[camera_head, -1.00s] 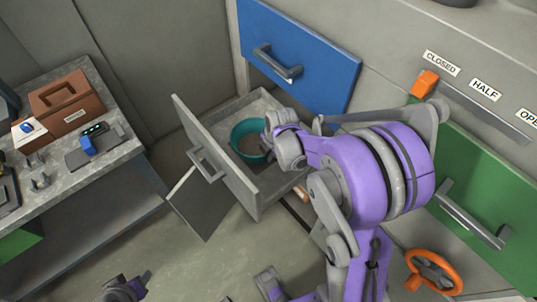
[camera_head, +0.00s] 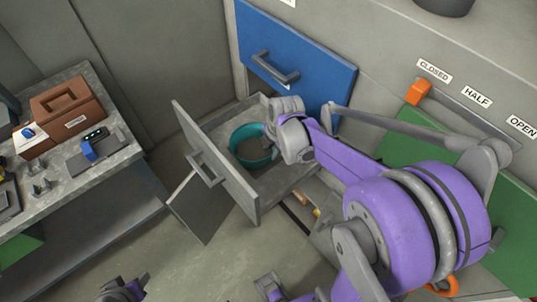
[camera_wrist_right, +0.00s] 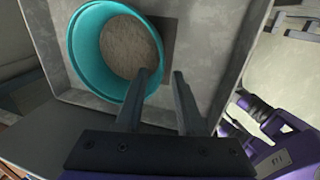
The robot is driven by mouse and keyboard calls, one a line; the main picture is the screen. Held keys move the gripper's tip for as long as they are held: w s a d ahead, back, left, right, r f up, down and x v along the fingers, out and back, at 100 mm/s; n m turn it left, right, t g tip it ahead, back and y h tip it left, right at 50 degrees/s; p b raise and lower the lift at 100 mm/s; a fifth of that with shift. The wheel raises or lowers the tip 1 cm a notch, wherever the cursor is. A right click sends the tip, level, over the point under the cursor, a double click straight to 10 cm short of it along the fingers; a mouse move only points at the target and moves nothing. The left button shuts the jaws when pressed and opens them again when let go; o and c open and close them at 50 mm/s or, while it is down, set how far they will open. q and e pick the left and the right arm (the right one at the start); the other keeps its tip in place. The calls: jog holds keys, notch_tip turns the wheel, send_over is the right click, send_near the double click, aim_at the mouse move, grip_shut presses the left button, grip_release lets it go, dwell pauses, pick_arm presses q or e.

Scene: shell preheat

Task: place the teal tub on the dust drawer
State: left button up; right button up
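The wrist view shows the tub (camera_wrist_right: 84,45) from above, with a grey-brown, grainy-looking inside. My right gripper (camera_wrist_right: 163,75) is open, with a clear gap between its fingers. Its left finger overlaps the tub's rim in that view; I cannot tell whether it touches.
A blue drawer front (camera_head: 315,60) is above the dust drawer. A green drawer front (camera_head: 512,225) is at the right, partly behind my arm. An orange slider (camera_head: 419,92) sits near the CLOSED label. A side bench (camera_head: 118,155) at left holds a brown box (camera_head: 68,105).

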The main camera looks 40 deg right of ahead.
jog(key=v, duration=0.4)
jog(key=shift+r, duration=0.15)
dwell(1.1)
